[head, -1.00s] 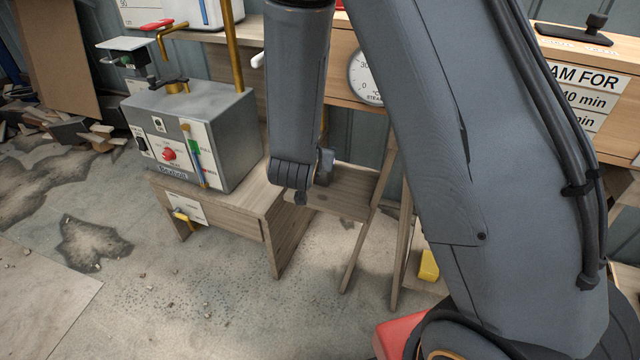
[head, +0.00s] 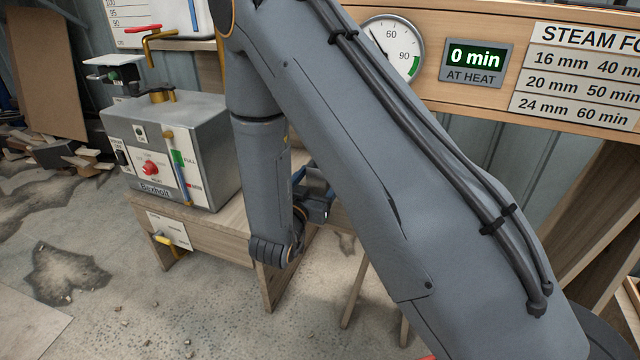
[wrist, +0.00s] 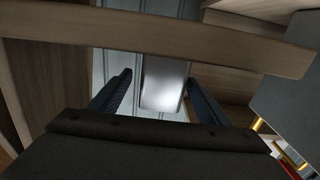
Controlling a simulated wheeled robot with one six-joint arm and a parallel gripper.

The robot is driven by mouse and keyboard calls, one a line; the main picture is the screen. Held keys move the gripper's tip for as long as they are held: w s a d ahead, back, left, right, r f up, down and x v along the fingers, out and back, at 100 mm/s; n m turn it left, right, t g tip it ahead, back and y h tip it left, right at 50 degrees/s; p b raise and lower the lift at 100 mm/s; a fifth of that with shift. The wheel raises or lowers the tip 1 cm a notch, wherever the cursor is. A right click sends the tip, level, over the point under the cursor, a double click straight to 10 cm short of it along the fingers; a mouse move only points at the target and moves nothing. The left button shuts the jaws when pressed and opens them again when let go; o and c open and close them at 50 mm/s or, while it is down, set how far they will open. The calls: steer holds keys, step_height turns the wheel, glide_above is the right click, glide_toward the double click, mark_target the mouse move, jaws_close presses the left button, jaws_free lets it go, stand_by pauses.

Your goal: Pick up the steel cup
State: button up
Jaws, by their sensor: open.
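A shiny grey metal piece, which looks like the steel cup (wrist: 163,95), shows in the wrist view between the two dark fingers of my gripper (wrist: 160,78). The fingers are open, with a gap visible on each side of it. A wooden bar crosses in front of its upper end, so that end is hidden. In the head view my gripper (head: 314,195) is partly hidden behind my arm, beside the low wooden bench. I cannot make out the cup in the head view.
A grey steam box (head: 170,152) with knobs and brass pipes stands on a wooden bench (head: 218,218) at the left. A wooden panel with a dial (head: 393,45) and a timer display (head: 476,62) is behind my arm. A wooden bar (wrist: 150,38) spans the wrist view close to the fingers.

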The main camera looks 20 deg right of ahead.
steer(key=x, duration=0.2)
steer(key=b+x, duration=0.1)
steer(key=x, duration=0.2)
steer(key=shift+w+f, duration=0.2)
steer(key=shift+w, duration=0.2)
steer(key=c, duration=1.3)
steer(key=shift+c, duration=0.2)
steer(key=shift+r, duration=0.1)
